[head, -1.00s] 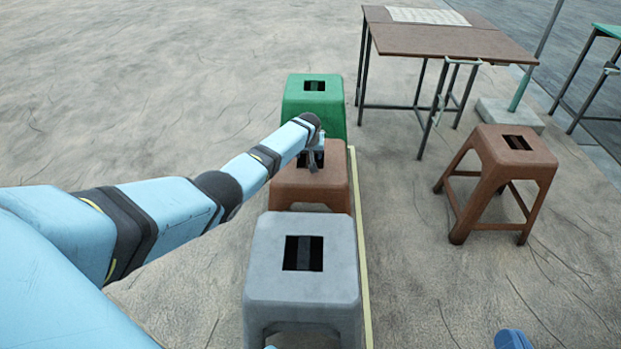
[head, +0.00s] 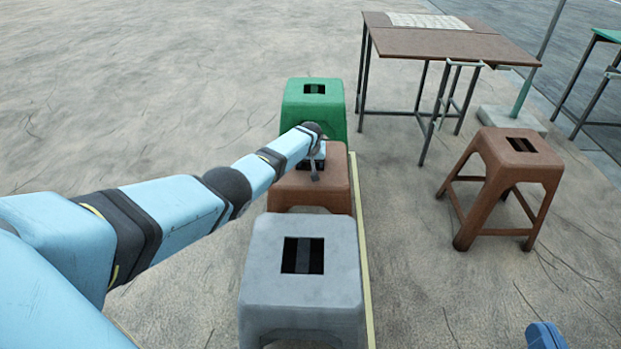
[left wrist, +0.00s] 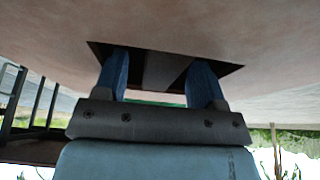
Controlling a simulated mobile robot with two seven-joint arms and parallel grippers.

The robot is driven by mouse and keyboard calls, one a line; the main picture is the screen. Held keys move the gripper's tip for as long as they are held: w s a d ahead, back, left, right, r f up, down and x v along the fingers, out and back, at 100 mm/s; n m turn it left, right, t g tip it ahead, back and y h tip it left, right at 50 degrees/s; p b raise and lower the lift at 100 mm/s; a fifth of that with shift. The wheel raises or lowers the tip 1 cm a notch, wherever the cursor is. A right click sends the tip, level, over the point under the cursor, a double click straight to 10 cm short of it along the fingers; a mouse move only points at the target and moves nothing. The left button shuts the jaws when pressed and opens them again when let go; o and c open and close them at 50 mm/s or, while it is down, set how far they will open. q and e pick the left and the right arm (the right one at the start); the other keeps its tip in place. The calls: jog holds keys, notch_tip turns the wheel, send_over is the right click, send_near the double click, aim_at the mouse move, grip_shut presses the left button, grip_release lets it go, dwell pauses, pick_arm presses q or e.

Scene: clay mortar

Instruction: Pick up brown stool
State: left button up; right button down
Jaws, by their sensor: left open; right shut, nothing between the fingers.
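A brown stool (head: 338,182) stands in a row between a green stool and a grey stool. My left gripper (head: 315,170) is over its seat, at the slot in the top. In the left wrist view the left gripper (left wrist: 160,76) is open. Its two blue fingers are at the dark slot, one on each side of the middle bar of the brown seat (left wrist: 200,30). How deep the fingertips go is hard to tell. A second brown stool (head: 510,160) stands apart on the right.
The green stool (head: 315,107) is just behind, and the grey stool (head: 262,265) just in front. A pale yellow strip (head: 364,260) runs along the row's right side. A brown-topped table (head: 430,38) stands at the back right. The floor left of the row is clear.

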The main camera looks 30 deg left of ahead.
pick_arm(q)
jog(key=shift+f, duration=0.15)
grip_shut()
dwell(0.4)
jog(key=shift+w, duration=0.1)
